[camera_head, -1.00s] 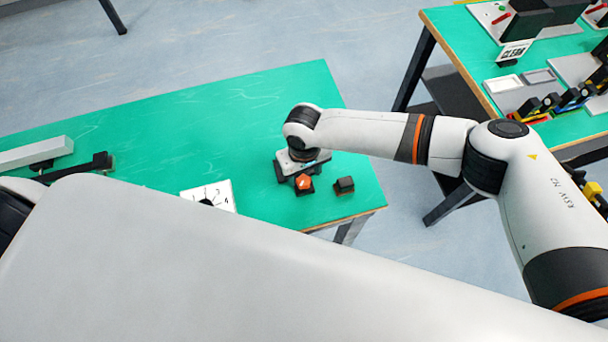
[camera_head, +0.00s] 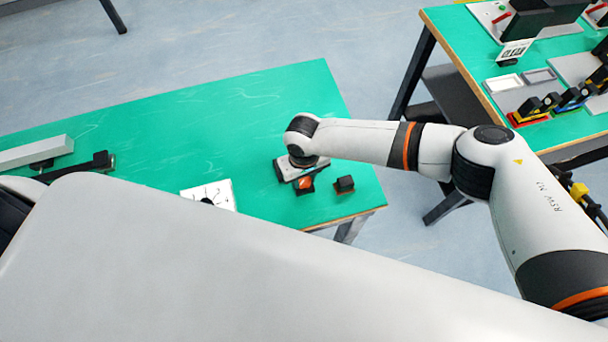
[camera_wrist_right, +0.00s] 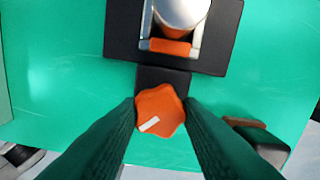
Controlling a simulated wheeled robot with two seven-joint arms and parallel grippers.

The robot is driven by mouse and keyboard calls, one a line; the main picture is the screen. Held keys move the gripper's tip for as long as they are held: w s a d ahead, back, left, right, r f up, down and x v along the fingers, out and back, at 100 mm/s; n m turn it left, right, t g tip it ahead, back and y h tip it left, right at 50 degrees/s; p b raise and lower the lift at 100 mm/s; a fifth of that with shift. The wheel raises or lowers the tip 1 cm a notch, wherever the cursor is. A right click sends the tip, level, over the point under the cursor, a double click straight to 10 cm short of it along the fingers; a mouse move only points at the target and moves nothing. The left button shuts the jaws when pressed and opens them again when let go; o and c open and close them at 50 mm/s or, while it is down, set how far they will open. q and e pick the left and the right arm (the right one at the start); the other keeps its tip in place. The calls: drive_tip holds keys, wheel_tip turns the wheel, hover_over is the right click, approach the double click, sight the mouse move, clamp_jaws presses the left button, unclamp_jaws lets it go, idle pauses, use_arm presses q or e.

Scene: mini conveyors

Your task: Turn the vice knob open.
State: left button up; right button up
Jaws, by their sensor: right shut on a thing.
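The vice knob is an orange lobed knob (camera_wrist_right: 160,110) with a white mark at its lower left, seen in the right wrist view. It sits on a dark block joined to the dark vice base (camera_wrist_right: 121,28), which carries a silver round part. My right gripper (camera_wrist_right: 161,115) has its two dark green fingers on either side of the knob, shut on it. In the head view the knob (camera_head: 304,183) shows partly under my right wrist, and my right gripper (camera_head: 302,172) points down over it. My left gripper is not in view.
A small dark block (camera_head: 344,184) stands just right of the knob on the green table (camera_head: 240,120). A white dial plate (camera_head: 212,193) lies to the left. Long grey and black parts lie at the far left. A second green table (camera_head: 470,60) stands at the right.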

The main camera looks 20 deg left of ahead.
sight(305, 179)
drive_tip(key=n, duration=0.4)
drive_tip(key=shift+f+b, duration=0.1)
drive_tip(key=shift+b, duration=0.2)
drive_tip(key=n, duration=0.4)
drive_tip(key=shift+n, duration=0.3)
drive_tip(key=n, duration=0.4)
drive_tip(key=shift+b, duration=0.35)
drive_tip(key=n, duration=0.5)
drive_tip(key=shift+w, duration=0.1)
drive_tip(key=shift+n, duration=0.3)
drive_tip(key=o, duration=1)
drive_tip(key=shift+c, duration=0.2)
wheel_tip(305, 179, up, 12)
drive_tip(key=b, duration=0.1)
